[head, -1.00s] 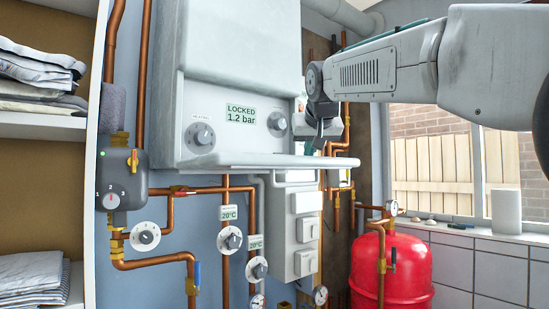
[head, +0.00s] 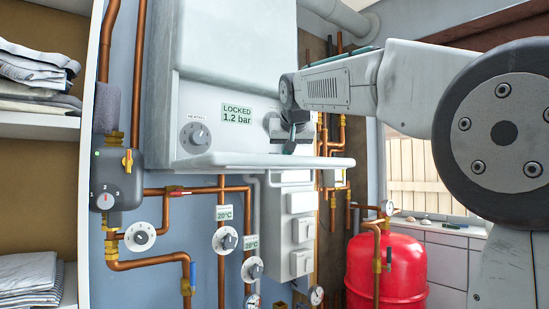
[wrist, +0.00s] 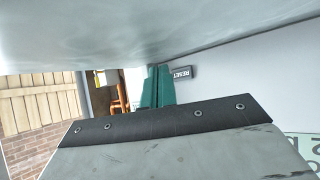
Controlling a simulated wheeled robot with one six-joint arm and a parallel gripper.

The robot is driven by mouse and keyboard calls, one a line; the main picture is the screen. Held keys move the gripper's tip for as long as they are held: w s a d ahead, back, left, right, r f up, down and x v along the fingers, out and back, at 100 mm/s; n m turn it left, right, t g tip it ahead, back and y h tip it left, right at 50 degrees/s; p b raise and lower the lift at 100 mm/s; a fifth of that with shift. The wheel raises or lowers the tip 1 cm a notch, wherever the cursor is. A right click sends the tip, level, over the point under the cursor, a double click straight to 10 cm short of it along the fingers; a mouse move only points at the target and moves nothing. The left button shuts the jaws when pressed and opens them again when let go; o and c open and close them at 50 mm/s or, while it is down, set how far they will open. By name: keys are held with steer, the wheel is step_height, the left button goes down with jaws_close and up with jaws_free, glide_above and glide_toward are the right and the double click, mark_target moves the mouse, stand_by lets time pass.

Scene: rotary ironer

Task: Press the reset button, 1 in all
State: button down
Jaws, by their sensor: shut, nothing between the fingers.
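The white boiler (head: 230,50) hangs on the wall, and its display (head: 237,114) reads "LOCKED 1.2 bar". My gripper (head: 291,143) is at the right part of the boiler's front panel, above the lower ledge, and covers much of the right knob. In the wrist view its teal fingers (wrist: 158,86) are together and empty. A dark label reading "RESET" (wrist: 181,73) is on the pale panel right beside the fingertips. The reset button itself does not show; the fingers may hide it. I cannot tell whether the fingertips touch the panel.
The heating knob (head: 195,134) is left of the display. The boiler's ledge (head: 250,160) juts out below my gripper. Copper pipes, valves and a red tank (head: 402,272) are below and right. A shelf with folded cloth (head: 32,75) stands at left.

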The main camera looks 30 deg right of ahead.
steer(key=shift+w+a, duration=0.25)
steer(key=shift+w, duration=0.75)
steer(key=shift+w, duration=0.2)
stand_by(1.2)
steer(key=shift+w, duration=0.2)
steer(key=shift+w+a, duration=0.1)
steer(key=shift+w, duration=0.3)
stand_by(0.6)
steer(key=shift+s, duration=0.8)
steer(key=shift+s, duration=0.1)
steer(key=shift+s+d, duration=0.2)
steer(key=shift+s, duration=0.6)
steer(key=shift+s+d, duration=0.2)
steer(key=shift+s, duration=0.6)
steer(key=shift+s+d, duration=0.2)
steer(key=shift+s, duration=0.6)
